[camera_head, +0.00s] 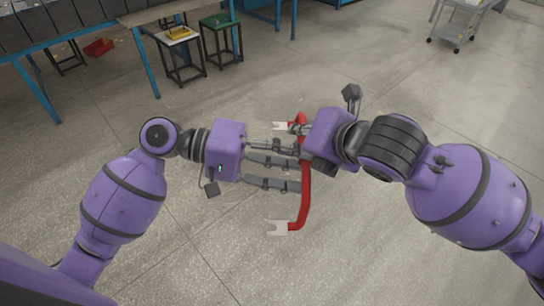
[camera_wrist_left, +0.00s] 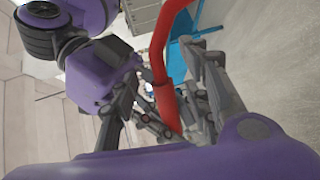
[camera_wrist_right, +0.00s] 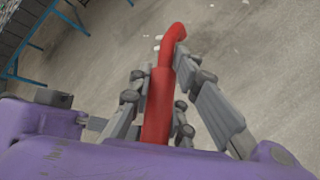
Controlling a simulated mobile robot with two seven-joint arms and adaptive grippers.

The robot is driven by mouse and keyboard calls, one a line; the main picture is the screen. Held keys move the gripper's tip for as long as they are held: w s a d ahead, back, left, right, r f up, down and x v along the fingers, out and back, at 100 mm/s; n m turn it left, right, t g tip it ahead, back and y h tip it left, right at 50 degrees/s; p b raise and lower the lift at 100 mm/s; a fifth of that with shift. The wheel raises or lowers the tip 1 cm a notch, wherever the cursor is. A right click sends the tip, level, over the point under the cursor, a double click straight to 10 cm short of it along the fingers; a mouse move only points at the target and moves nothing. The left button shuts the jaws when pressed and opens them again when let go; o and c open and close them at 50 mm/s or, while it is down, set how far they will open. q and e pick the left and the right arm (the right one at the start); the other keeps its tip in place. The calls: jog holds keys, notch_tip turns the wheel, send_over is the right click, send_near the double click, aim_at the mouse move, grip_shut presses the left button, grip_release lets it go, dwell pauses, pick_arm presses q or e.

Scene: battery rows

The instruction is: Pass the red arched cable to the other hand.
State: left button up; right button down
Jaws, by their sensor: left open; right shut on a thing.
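The red arched cable (camera_head: 305,189) is held in the air between my two hands, with a pale flat lug at each end. My right gripper (camera_head: 304,150) is shut on its middle part; in the head view the hand partly hides that grip. In the right wrist view the cable (camera_wrist_right: 158,105) stands between the right fingers. My left gripper (camera_head: 296,168) is open, its fingertips reaching the cable from the left. In the left wrist view the cable (camera_wrist_left: 167,95) appears between the left fingers; I cannot tell if they touch it.
The concrete floor (camera_head: 370,260) below is clear. A green-topped stool (camera_head: 219,22) and a stool with a yellow item (camera_head: 180,34) stand at the upper left, beside a blue-legged table (camera_head: 40,92). A red bin (camera_head: 98,47) lies behind. A grey cart (camera_head: 458,25) stands upper right.

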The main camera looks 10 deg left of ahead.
pick_arm(q)
jog(key=shift+d, duration=0.35)
jog(key=shift+c, duration=0.5)
grip_shut()
pick_arm(e)
jog(key=c, duration=1.5)
grip_release()
